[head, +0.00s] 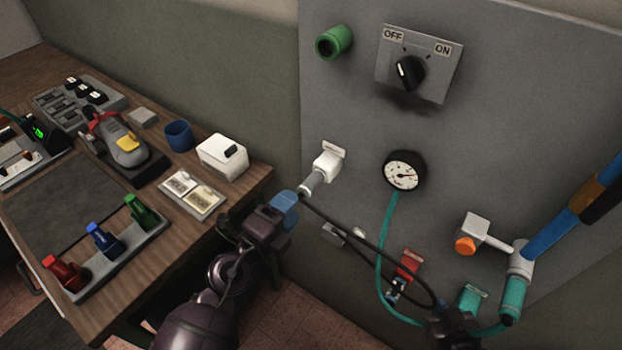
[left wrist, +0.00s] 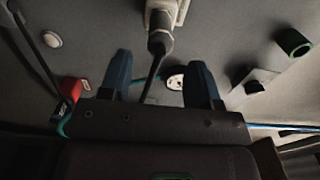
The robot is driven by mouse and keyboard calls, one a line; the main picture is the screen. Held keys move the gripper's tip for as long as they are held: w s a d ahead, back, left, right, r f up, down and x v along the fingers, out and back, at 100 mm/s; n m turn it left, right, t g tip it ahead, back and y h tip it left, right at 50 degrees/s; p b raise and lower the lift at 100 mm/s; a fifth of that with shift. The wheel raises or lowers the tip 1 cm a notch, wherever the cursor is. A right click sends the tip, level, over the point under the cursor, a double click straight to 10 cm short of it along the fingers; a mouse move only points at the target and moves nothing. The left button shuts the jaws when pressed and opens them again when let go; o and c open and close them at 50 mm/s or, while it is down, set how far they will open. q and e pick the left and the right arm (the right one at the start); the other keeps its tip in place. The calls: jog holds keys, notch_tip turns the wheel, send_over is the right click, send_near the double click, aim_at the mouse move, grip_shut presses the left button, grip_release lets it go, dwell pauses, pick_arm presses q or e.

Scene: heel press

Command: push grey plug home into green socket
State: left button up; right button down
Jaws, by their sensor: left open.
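The grey plug (head: 313,182) sits at the mouth of a white socket (head: 328,164) on the panel, not at the green one; I cannot tell how deep it is. In the left wrist view the plug (left wrist: 160,42) lies ahead, beyond and between the fingertips, with its black cable (left wrist: 152,78) running back between them.
A red socket (head: 408,264), a gauge (head: 404,171), a switch box (head: 419,64) and a green cylinder (head: 336,41) are on the panel. A pipe with blue and teal parts (head: 517,262) juts out at right. The bench (head: 190,235) at left holds several items.

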aim_at(321, 172)
pick_arm(q)
jog(key=shift+w, duration=0.15)
jog(key=shift+w+d, duration=0.35)
jog(key=shift+w, duration=0.05)
jog(key=x, duration=0.6)
jog(key=shift+w+d, duration=0.2)
jog(key=shift+w, duration=0.05)
jog(key=shift+w+d, duration=0.3)
jog(key=shift+w, duration=0.1)
jog(key=shift+r, duration=0.1)
pick_arm(e)
jog(key=shift+f, duration=0.1)
pick_arm(q)
jog(key=shift+r, duration=0.1)
pick_arm(e)
jog(key=shift+r, duration=0.25)
pick_arm(q)
jog(key=shift+d+p, duration=0.1)
jog(key=shift+p, duration=0.2)
pick_arm(e)
jog(key=shift+r, duration=0.3)
